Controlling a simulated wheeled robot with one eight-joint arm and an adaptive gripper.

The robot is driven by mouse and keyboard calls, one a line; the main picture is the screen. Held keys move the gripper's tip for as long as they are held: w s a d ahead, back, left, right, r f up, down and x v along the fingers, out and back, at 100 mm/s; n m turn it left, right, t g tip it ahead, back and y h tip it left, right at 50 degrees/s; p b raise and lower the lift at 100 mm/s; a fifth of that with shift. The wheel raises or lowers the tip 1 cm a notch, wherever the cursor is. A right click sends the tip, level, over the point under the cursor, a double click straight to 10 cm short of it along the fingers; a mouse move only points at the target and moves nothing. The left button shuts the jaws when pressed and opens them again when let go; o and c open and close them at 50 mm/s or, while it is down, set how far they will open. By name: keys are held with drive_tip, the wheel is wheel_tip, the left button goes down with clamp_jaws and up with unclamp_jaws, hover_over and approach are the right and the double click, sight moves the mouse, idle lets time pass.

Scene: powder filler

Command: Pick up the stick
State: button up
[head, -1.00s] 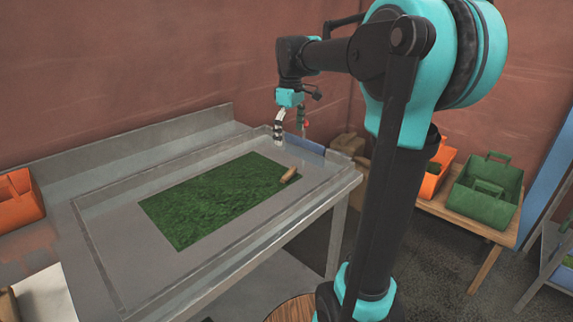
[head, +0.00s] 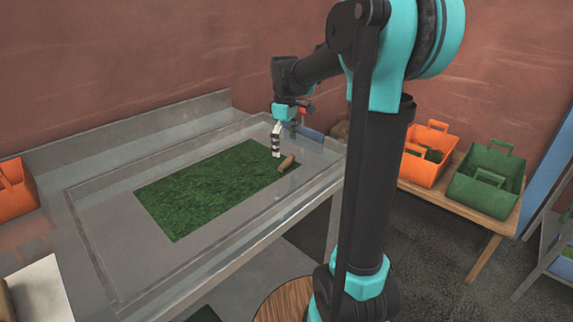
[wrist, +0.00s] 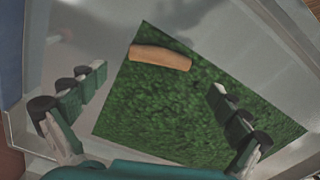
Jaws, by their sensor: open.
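The stick is a short tan wooden piece (head: 286,162) lying at the right end of the green mat (head: 200,192) on the metal table. In the wrist view the stick (wrist: 160,57) lies near the mat's far corner, beyond the fingertips and between their lines, nearer the left finger. My gripper (head: 276,150) is above the table near the stick's left side, pointing down. In the wrist view my gripper (wrist: 158,84) has its fingers spread wide with nothing between them. The fingers look apart from the stick.
The metal table (head: 100,240) has a raised back edge. An orange bin (head: 16,187) stands at the left. An orange bin (head: 427,150) and a green bin (head: 487,183) stand on a wooden table at the right. The table around the mat is mostly clear.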

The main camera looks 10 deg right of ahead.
sight(286, 160)
drive_tip(key=shift+s+d+f, duration=0.1)
drive_tip(key=shift+d+f, duration=0.05)
drive_tip(key=shift+f, duration=2.55)
drive_tip(key=shift+c, duration=0.2)
drive_tip(key=c, duration=1)
